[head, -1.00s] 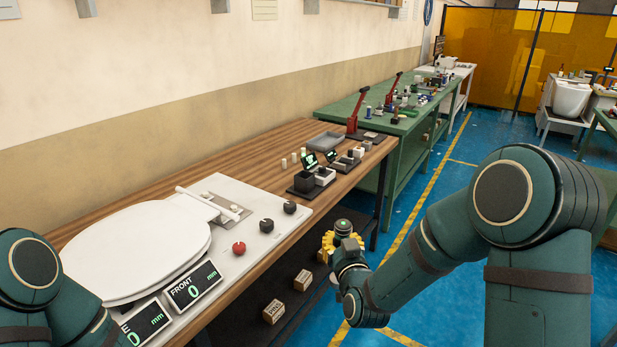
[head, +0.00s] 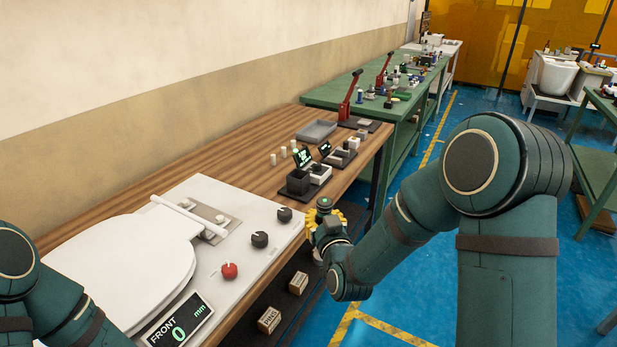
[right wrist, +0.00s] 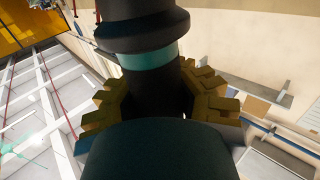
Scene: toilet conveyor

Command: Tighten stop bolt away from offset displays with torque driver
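My right gripper (head: 322,222) has yellow fingers and is closed around a dark upright cylinder with a green-teal band, apparently the torque driver (head: 325,203). The driver also shows in the right wrist view (right wrist: 148,62), between the fingers. It stands just off the bench's right edge. A white toilet seat (head: 115,260) lies on a light panel with a grey hinge plate (head: 215,229) behind it. The display (head: 180,325) at its front reads FRONT 0 mm. I cannot make out which small part is the stop bolt. My left arm enters at left; its gripper is out of view.
A red knob (head: 229,271) and two black knobs (head: 260,239) stand on the panel's right side. Black and white bins (head: 298,181) with small screens stand farther back on the wooden bench (head: 240,160). Small boxes (head: 269,320) sit on a lower dark shelf.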

